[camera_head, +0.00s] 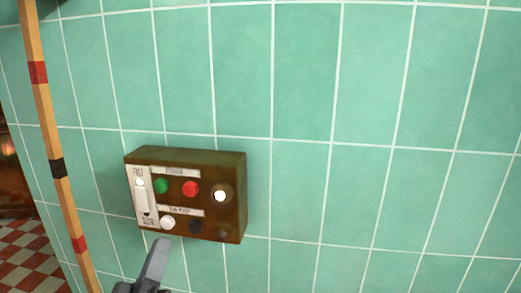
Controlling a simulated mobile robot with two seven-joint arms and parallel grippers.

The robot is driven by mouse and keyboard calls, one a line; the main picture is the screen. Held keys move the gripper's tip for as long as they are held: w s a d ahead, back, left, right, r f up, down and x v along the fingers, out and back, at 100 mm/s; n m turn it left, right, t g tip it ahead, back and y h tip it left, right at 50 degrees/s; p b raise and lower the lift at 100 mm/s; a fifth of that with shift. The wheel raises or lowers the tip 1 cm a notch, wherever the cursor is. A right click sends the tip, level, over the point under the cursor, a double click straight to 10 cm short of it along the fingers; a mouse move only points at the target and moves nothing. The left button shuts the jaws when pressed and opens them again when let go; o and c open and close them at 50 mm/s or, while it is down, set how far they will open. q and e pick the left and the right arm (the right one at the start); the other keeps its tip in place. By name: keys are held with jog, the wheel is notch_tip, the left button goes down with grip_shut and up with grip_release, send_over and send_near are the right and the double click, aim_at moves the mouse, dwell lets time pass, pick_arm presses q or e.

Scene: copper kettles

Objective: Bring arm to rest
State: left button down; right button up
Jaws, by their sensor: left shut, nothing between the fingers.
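My left gripper (154,265) shows at the bottom edge, just below a brown control box, with its grey fingers pointing up toward the box. It is shut and empty. A small gap seems to lie between its tip and the box, but I cannot tell the depth. The rest of the left arm is out of view. My right gripper is not in view.
The control box (232,195) is on a green tiled wall (340,80). It bears a green button (161,186), a red button (190,189), white buttons and a slider. A banded wooden pole (48,115) stands left. Red-and-white floor (25,255) shows at lower left.

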pick_arm(q)
jog(key=s+d+f+m+g, duration=0.3)
jog(key=s+f+m+g, duration=0.25)
jog(key=f, duration=0.55)
jog(key=s+d+f+m+g, duration=0.2)
jog(key=s+f+m+g, duration=0.3)
jog(key=f, duration=0.7)
jog(key=s+a+r+g+p, duration=0.1)
jog(key=s+r+p, duration=0.1)
jog(key=r+p, duration=0.3)
jog(key=s+a+r+g+p, duration=0.1)
jog(key=a+r+p, duration=0.1)
jog(key=r+p, duration=0.4)
jog(key=p, duration=0.5)
jog(key=shift+s+r+n+y, duration=0.2)
jog(key=shift+s+n+y, duration=0.15)
jog(key=shift+s+y, duration=0.05)
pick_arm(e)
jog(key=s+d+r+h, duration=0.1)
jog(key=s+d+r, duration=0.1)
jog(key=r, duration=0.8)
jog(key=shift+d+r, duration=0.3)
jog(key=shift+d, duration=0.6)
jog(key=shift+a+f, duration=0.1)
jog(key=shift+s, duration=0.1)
